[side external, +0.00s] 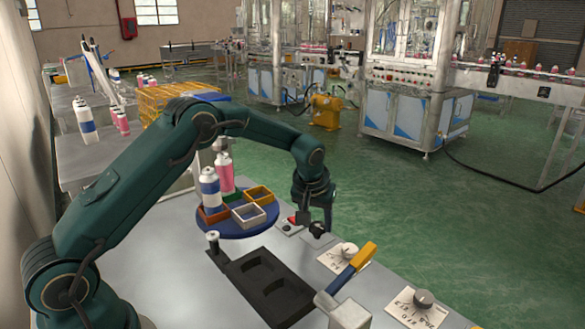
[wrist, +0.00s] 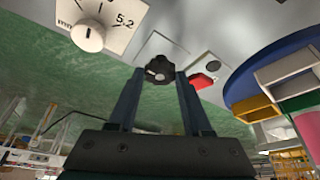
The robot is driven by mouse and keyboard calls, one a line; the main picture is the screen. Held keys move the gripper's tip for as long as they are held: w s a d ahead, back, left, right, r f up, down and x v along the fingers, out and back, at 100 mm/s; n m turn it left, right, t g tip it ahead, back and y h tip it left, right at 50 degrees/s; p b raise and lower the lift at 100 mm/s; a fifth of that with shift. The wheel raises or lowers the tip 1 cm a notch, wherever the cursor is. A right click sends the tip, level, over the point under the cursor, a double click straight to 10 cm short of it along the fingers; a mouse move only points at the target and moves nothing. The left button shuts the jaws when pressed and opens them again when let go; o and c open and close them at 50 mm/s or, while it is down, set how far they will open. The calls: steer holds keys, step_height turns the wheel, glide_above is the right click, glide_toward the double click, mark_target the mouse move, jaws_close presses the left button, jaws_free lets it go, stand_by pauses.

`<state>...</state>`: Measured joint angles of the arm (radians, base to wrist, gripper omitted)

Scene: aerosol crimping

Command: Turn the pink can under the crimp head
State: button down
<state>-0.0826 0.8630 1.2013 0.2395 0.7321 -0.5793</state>
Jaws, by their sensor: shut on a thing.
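The pink can (side external: 225,174) stands upright in the green compartment at the back of the blue turntable (side external: 240,231). A metal part (side external: 219,144), perhaps the crimp head, shows just above it, partly hidden by my arm. A blue-and-white can (side external: 210,192) stands in the red compartment. The yellow (side external: 259,194) and grey (side external: 248,215) compartments look empty. My gripper (wrist: 160,73) is shut on a black knob (wrist: 158,70), one finger on each side. The turntable (wrist: 275,66) and a pink surface (wrist: 308,126) show at the right of the wrist view.
A red button (wrist: 202,81) sits beside the knob. Dials (side external: 424,298) and a yellow-handled lever (side external: 350,267) are on the right of the bench. A black tray with recesses (side external: 293,311) lies in front of the turntable.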

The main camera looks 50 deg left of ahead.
steer(key=shift+n, duration=0.5)
steer(key=shift+c, duration=1.7)
jaws_free()
steer(key=shift+v, duration=2.55)
steer(key=shift+d, duration=0.1)
